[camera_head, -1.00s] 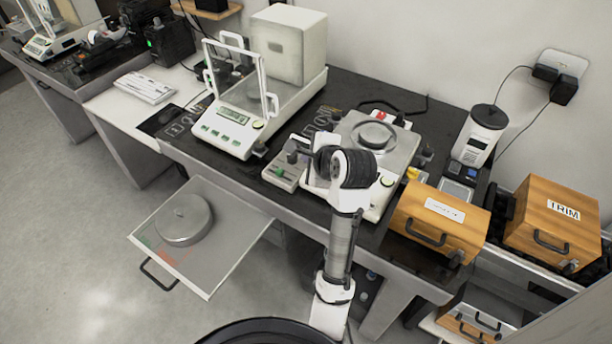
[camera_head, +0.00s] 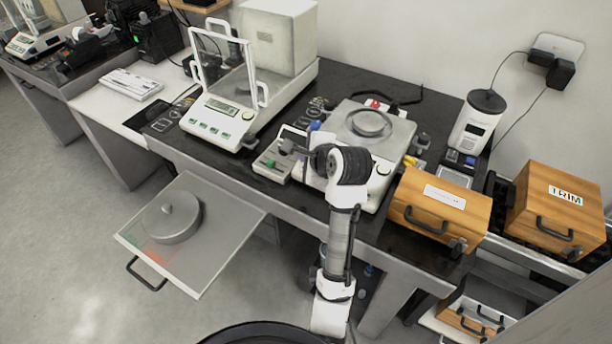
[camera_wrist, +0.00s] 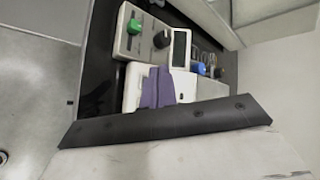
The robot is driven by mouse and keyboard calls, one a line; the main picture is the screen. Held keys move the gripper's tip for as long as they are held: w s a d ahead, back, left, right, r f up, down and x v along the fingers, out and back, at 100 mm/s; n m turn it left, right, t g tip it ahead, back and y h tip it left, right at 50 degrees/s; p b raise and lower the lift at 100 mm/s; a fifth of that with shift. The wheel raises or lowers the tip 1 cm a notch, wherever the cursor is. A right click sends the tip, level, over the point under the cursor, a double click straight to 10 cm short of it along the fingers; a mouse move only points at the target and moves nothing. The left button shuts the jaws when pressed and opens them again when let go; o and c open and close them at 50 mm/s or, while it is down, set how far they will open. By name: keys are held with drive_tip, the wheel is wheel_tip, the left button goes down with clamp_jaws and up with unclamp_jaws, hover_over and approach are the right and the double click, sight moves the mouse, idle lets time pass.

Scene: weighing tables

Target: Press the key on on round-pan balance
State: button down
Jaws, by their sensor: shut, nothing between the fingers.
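The round-pan balance (camera_head: 398,134) stands on the dark bench at centre, a metal ring on its top. A small green mark (camera_head: 384,169) shows at the right of its front; its other front keys are hidden behind my arm. My gripper (camera_wrist: 159,88) is shut and empty, its purple fingers together in the wrist view. They overlap a white casing that I cannot identify for sure. My gripper's fingers are hidden or unclear in the head view, where my wrist covers the balance's front left. I cannot tell whether the fingers touch anything.
A grey control box (camera_head: 272,160) with a green knob (camera_wrist: 134,26), a black knob (camera_wrist: 161,39) and a display sits left of the balance. A glass-shielded balance (camera_head: 215,120) stands further left. A wooden box (camera_head: 440,205) is close on the right.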

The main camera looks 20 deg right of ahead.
drive_tip(key=shift+w+d+f+b, duration=0.15)
drive_tip(key=shift+d+f+b, duration=0.1)
drive_tip(key=shift+f, duration=0.6)
drive_tip(key=shift+w+d+f+b, duration=0.15)
drive_tip(key=shift+d+f, duration=0.05)
drive_tip(key=shift+f, duration=0.65)
drive_tip(key=shift+f, duration=0.1)
idle(0.6)
drive_tip(key=shift+w+f+p, duration=0.1)
drive_tip(key=shift+f+p, duration=0.2)
drive_tip(key=shift+d+f, duration=0.15)
drive_tip(key=shift+f, duration=0.2)
idle(0.6)
drive_tip(key=shift+a+r+p, duration=0.2)
drive_tip(key=shift+r+p, duration=0.65)
drive_tip(key=shift+p, duration=0.45)
